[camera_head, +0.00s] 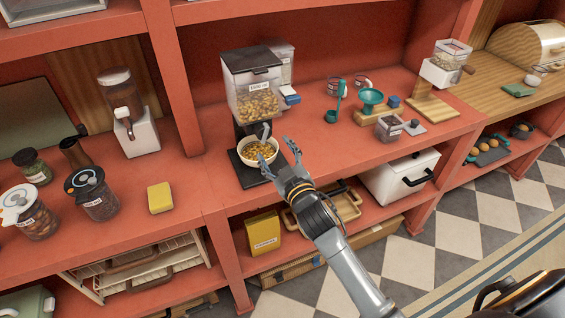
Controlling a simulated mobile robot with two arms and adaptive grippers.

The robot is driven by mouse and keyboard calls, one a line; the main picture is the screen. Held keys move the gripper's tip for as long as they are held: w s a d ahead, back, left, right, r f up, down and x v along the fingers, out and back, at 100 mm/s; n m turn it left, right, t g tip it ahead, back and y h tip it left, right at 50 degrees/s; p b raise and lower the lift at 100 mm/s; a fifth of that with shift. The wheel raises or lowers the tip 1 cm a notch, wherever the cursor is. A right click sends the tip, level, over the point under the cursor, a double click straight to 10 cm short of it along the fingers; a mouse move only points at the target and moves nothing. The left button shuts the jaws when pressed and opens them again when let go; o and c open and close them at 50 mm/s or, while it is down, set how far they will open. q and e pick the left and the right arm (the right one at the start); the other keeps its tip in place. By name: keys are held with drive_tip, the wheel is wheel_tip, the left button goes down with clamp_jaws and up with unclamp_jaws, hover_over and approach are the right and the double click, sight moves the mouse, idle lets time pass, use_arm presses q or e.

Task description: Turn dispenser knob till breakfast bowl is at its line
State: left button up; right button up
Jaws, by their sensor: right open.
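The cereal dispenser (253,97) stands on the red shelf near the middle, its clear hopper holding flakes. Its knob (264,131) shows as a small grey part below the hopper. The breakfast bowl (246,156) sits upright under the spout on the dispenser's dark base and holds golden flakes. The line in the bowl is too small to make out. My right gripper (282,150) is open, its fingers just right of the bowl and below the knob. I cannot tell whether a finger touches the bowl.
A yellow block (160,198) and several lidded jars (92,193) stand to the left. A teal funnel (371,99) on a wooden stand and a small clear container (389,128) stand to the right. A red upright post (177,80) rises left of the dispenser.

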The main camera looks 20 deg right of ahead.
drive_tip(key=s, duration=0.5)
drive_tip(key=shift+d, duration=0.1)
idle(0.6)
drive_tip(key=s+f+g+b, duration=0.1)
drive_tip(key=s+f+g, duration=0.25)
drive_tip(key=f, duration=0.95)
drive_tip(key=s+f+m+g+b, duration=0.15)
drive_tip(key=s+f, duration=0.25)
drive_tip(key=f, duration=0.9)
drive_tip(key=s+f+g+b, duration=0.1)
drive_tip(key=s+f+g, duration=0.2)
drive_tip(key=f, duration=1)
drive_tip(key=s+d+f+g+b, duration=0.2)
drive_tip(key=s+f+g, duration=0.3)
drive_tip(key=s+f, duration=1.3)
drive_tip(key=s+f+m+g, duration=0.1)
drive_tip(key=s+f+g, duration=0.1)
drive_tip(key=s, duration=0.7)
drive_tip(key=s+d+f+g, duration=0.1)
drive_tip(key=s+f, duration=0.3)
drive_tip(key=s, duration=0.6)
drive_tip(key=shift+f+m+g+h+b, duration=0.25)
drive_tip(key=shift+m+g+h+b, duration=0.1)
drive_tip(key=shift+g+b, duration=0.15)
drive_tip(key=shift+w+d, duration=0.1)
